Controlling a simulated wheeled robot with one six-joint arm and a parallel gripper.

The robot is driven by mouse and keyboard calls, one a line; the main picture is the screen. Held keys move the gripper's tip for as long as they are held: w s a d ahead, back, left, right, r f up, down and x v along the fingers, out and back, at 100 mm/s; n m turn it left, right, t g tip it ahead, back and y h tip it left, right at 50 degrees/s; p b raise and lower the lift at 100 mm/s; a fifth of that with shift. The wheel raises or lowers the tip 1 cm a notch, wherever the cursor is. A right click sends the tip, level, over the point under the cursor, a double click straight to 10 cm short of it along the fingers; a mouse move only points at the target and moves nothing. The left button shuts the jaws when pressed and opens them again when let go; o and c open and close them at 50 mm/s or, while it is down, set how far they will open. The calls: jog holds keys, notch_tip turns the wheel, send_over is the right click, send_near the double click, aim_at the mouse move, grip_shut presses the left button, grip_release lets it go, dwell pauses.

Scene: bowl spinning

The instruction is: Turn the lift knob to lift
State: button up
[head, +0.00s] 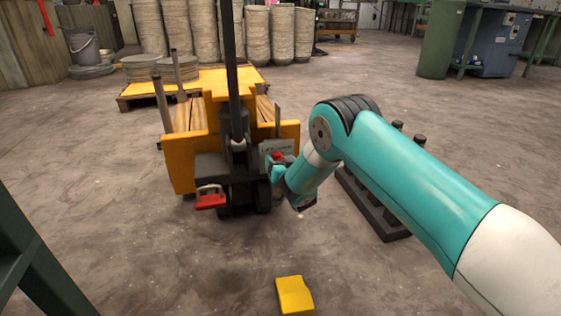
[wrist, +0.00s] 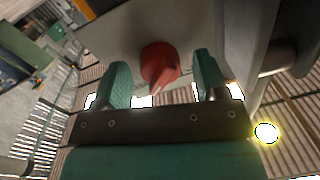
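The red lift knob (wrist: 160,66) is mounted on a pale grey panel (wrist: 120,32) in the wrist view. It also shows small in the head view (head: 278,156), on the panel at the right of the yellow pallet truck (head: 181,163). My gripper (wrist: 162,78) is open, with one teal finger on each side of the knob. A gap shows between the knob and each finger. The knob's pointer is angled toward the lower part of the wrist view. In the head view my arm hides part of the panel, and the fingers are hard to make out.
A red handle (head: 210,198) sits low on the truck's front left. A dark rack with upright pegs (head: 375,206) lies on the floor behind my arm. A yellow block (head: 295,295) is on the floor in front. The floor left of the truck is clear.

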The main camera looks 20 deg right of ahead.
jog(key=c, duration=0.9)
jog(key=shift+a, duration=0.1)
jog(key=shift+p, duration=0.3)
jog(key=n+p, duration=0.2)
jog(key=n, duration=0.1)
jog(key=shift+r, duration=0.2)
jog(key=n+p, duration=0.3)
jog(key=n, duration=0.2)
jog(key=shift+g+p, duration=0.3)
jog(key=n+p, duration=0.1)
jog(key=n, duration=0.3)
jog(key=shift+a+f+n+h+p, duration=0.1)
jog(key=shift+n+h+p, duration=0.2)
jog(key=shift+p, duration=0.05)
jog(key=n+p, duration=0.1)
jog(key=n, duration=0.3)
jog(key=shift+f, duration=0.1)
jog(key=shift+n+h, duration=0.3)
jog(key=shift+n, duration=0.1)
